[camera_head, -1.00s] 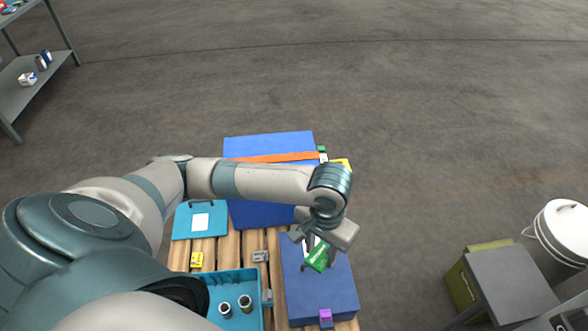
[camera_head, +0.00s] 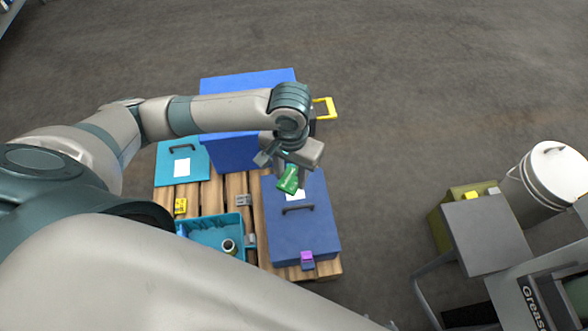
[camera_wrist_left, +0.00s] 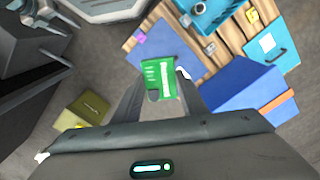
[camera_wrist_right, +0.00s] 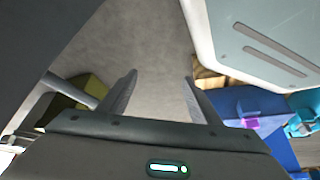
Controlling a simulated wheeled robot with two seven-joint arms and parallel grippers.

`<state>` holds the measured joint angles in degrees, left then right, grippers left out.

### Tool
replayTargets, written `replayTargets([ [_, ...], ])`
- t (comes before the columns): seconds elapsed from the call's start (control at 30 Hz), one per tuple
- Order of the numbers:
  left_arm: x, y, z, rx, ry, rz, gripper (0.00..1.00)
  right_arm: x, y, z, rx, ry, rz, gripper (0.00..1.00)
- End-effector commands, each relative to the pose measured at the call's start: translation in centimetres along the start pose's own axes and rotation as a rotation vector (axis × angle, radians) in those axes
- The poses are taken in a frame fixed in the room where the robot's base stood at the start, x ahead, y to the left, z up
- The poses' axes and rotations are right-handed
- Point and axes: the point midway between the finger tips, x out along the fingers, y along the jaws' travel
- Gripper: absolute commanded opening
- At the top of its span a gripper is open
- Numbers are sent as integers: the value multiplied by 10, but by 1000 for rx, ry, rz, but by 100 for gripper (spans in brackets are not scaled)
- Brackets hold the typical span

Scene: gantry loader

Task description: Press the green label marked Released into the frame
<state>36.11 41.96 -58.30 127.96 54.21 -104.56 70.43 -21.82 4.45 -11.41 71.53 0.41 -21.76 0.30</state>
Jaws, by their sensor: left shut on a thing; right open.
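The green label (camera_head: 288,179) is gripped by my left gripper (camera_head: 283,168), tilted above the blue box (camera_head: 310,235). Its white print is too small to read in the head view. In the left wrist view the label (camera_wrist_left: 159,78) sits between the fingertips. A white patch (camera_head: 297,195) on the box lid, just behind the dark handle (camera_head: 298,209), is partly covered by the label; I cannot tell if it is the frame. The label seems apart from the lid. My right gripper (camera_wrist_right: 159,80) is open and empty over bare floor, outside the head view.
A wooden pallet (camera_head: 262,240) carries the blue box, a teal tray (camera_head: 205,230), a teal case (camera_head: 172,165) and a larger blue box (camera_head: 228,152) behind. A grey stand (camera_head: 485,235) and white bucket (camera_head: 553,178) are at the right. Floor between is clear.

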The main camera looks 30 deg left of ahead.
Motion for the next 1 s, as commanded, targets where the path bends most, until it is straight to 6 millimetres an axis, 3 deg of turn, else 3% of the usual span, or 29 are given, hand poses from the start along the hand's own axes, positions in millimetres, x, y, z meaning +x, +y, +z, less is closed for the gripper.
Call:
replayTargets([
  [0.17, 20, 3, -19, -41, -2, 1, 17, 2, -1, -8, 3, 6, -2, 57],
  [0.37, 66, 2, -66, -145, -4, 1, 17, -4, -4, -28, 9, 16, -8, 57],
  [0.57, 134, -10, -124, -289, -5, 1, 17, -23, -8, -54, 14, 25, -20, 57],
  [0.7, 189, -26, -157, -391, -6, 1, 17, -45, -11, -69, 16, 29, -30, 57],
  [0.83, 244, -45, -178, -482, -6, 1, 17, -70, -15, -80, 17, 35, -41, 57],
  [1.0, 310, -68, -187, -574, -5, 1, 17, -104, -19, -89, 16, 38, -54, 57],
])
